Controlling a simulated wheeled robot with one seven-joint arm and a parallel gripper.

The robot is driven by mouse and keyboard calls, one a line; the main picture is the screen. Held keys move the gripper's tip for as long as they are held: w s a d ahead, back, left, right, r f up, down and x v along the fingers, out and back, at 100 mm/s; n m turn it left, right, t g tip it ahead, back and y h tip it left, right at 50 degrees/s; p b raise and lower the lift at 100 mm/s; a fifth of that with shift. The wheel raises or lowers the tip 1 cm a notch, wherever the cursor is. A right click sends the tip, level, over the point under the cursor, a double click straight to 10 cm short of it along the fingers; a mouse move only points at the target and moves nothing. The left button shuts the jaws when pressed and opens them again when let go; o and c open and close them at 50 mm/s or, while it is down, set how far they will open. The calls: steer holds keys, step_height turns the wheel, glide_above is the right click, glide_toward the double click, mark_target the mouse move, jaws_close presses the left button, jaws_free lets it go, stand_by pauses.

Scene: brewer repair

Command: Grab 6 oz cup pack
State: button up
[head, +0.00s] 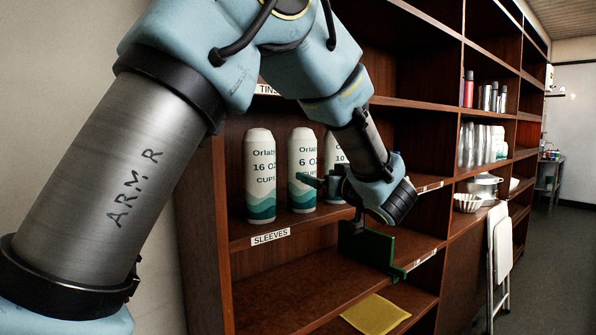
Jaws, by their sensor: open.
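The 6 oz cup pack (301,160) is a tall white cylinder with a teal wave at its base and "6 OZ" lettering. It stands upright on the shelf above the "SLEEVES" label, between two similar packs. My gripper (370,247) is at the shelf front, to the right of and below the 6 oz pack.
The 16 oz cup pack (260,178) stands close on the left. Another pack (334,150) stands on the right, partly hidden by my arm. A yellow item (376,314) lies on a lower shelf. A white folded chair (498,255) leans at the right.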

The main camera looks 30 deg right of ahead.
mark_target(309, 172)
steer(key=w+p, duration=0.1)
steer(key=w, duration=0.3)
steer(key=shift+w+r, duration=0.1)
steer(key=shift+w, duration=0.25)
steer(key=w+p, duration=0.3)
steer(key=w, duration=0.1)
steer(key=shift+w+r+p, duration=0.2)
steer(key=shift+w+p, duration=0.1)
steer(key=shift+p, duration=0.05)
steer(key=shift+w+f, duration=0.1)
steer(key=shift+w, duration=0.15)
steer(key=c, duration=1.3)
steer(key=shift+c, duration=0.5)
